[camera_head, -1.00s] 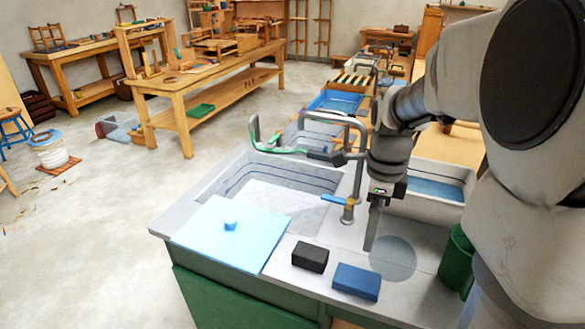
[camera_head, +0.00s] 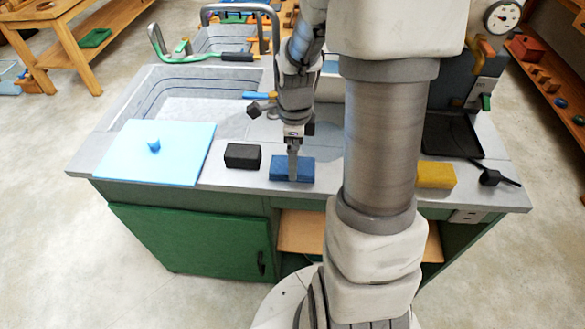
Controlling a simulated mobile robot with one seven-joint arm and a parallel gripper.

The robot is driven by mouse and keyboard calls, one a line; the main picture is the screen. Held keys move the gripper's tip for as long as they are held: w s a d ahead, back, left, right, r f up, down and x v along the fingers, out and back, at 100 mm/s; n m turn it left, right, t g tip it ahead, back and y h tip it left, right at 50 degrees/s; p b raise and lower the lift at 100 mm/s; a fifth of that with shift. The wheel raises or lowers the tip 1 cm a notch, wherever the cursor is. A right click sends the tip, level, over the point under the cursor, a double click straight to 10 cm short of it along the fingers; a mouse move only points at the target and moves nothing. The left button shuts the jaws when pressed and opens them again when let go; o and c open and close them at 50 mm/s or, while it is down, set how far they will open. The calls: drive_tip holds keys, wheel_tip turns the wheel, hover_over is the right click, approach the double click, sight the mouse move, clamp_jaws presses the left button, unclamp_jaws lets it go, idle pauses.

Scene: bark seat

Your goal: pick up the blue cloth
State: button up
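The blue cloth (camera_head: 279,170) looks like a small, thick dark-blue block. It lies on the grey counter near its front edge, right of a black block. My gripper (camera_head: 293,172) points down directly over it, and its fingers overlap the middle of the cloth in the picture. The fingers show edge-on as one narrow strip, so I cannot tell whether they are open or shut, or whether they touch the cloth. My gripper hides a thin strip of the cloth.
The black block (camera_head: 242,156) lies close on the left. A light-blue board (camera_head: 180,155) with a small blue knob lies farther left, in front of the sink (camera_head: 160,90). A yellow block (camera_head: 436,175) and a black tray (camera_head: 452,137) are right of my arm. A tap (camera_head: 272,45) stands behind.

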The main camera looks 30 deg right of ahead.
wheel_tip(320, 180, down, 3)
drive_tip(key=shift+r, duration=0.2)
drive_tip(key=c, duration=1.2)
